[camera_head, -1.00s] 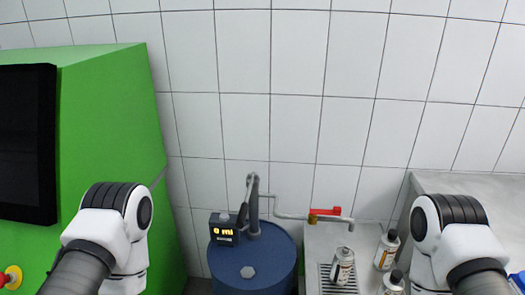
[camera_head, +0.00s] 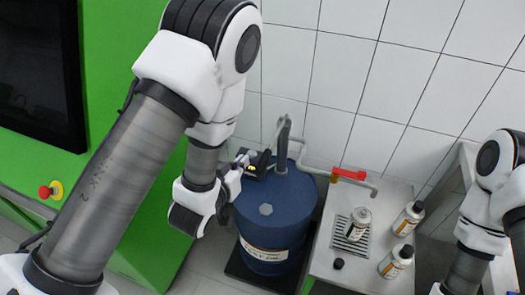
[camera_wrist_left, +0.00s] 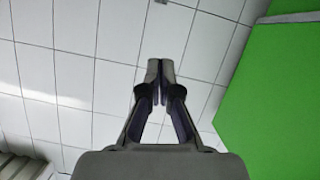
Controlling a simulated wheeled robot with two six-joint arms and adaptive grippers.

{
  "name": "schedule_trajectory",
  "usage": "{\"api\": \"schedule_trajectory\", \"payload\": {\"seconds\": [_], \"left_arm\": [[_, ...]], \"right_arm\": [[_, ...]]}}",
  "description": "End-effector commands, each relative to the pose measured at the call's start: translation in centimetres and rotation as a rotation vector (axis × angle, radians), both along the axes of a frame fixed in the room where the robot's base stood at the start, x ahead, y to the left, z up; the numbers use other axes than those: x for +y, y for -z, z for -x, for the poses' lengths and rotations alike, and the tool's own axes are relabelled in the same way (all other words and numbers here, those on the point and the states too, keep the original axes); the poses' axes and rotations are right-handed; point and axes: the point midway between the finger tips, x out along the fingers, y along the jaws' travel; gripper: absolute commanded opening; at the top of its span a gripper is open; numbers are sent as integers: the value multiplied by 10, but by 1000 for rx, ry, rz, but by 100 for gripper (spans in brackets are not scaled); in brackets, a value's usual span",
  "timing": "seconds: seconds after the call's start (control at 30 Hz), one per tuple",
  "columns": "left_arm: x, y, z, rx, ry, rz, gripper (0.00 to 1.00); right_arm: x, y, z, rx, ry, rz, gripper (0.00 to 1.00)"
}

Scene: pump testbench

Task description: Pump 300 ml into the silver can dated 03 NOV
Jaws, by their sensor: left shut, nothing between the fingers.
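One silver can (camera_head: 357,226) stands upright on the drain grate of the bench. A second can (camera_head: 408,219) stands to its right near the back, and a third can (camera_head: 396,262) stands nearer the front. Their dates are too small to read. The blue drum (camera_head: 270,228) carries the pump, whose small dark display (camera_head: 257,164) is partly hidden by my left arm. My left gripper (camera_wrist_left: 160,72) is shut and empty in the left wrist view. In the head view its wrist is close to the drum's left side. My right arm is at the right edge; its gripper is not visible.
A small black object (camera_head: 338,263) lies near the front. A green machine (camera_head: 150,240) with a red button (camera_head: 50,190) is at left.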

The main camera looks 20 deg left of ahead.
Motion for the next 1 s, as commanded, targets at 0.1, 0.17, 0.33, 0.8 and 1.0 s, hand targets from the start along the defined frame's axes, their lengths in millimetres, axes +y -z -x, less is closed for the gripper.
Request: {"api": "schedule_trajectory", "payload": {"seconds": [0.1, 0.17, 0.33, 0.8, 1.0], "left_arm": [[0, 2, 0, 2, 0, 0, 0], [0, 2, 0, 2, -1, 0, 0], [0, 9, -5, 0, 0, 0, 0], [-6, 24, -71, 4, 0, 1, 0], [-11, 51, -92, 10, 0, -1, 0]], "right_arm": [[0, 1, 0, 0, 0, 0, 40], [0, 1, 0, 0, 0, 0, 40], [0, 15, 0, 0, 0, 0, 40], [0, 33, -1, -1, 0, 0, 40], [0, 19, 0, -1, 0, 0, 40]]}}
